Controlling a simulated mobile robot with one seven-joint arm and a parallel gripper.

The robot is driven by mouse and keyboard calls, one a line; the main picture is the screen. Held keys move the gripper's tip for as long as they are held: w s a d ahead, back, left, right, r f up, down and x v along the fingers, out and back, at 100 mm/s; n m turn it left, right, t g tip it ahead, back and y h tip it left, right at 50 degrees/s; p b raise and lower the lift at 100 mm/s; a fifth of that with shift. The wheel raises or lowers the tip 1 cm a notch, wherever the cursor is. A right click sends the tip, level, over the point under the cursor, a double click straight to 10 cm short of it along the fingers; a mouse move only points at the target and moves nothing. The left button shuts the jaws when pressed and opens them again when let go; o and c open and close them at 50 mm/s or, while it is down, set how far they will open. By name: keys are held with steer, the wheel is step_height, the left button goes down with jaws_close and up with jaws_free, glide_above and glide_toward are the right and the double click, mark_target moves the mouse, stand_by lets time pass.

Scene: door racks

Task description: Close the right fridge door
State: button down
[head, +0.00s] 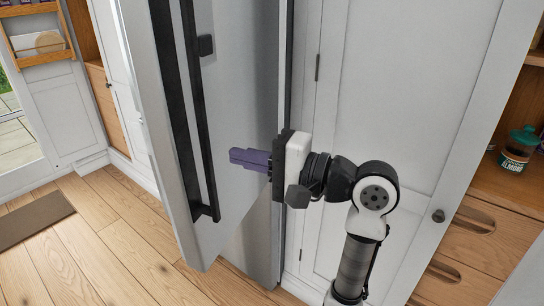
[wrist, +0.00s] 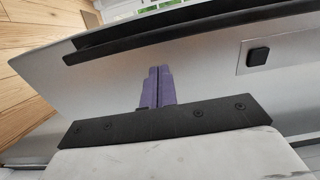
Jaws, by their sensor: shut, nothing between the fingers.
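The fridge door (head: 150,95) is a tall silver panel with a long black vertical handle (head: 197,120). In the head view it stands ajar at the centre left, swung out from the fridge body. My gripper (head: 233,156) has purple fingers, shut together and empty. They point left toward the silver door surface beside the handle. In the wrist view the shut fingers (wrist: 158,72) point at the door panel (wrist: 200,75), with the dark handle bar beyond. I cannot tell whether the fingertips touch the door.
White cabinet doors (head: 395,85) stand behind my arm on the right. Wooden shelves at the far right hold a jar (head: 518,150). The wooden floor (head: 85,250) at the lower left is open, with a brown mat (head: 32,218) on it.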

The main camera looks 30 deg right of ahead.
mark_target(215, 151)
steer(key=p+x, duration=0.1)
steer(key=x, duration=0.5)
stand_by(0.3)
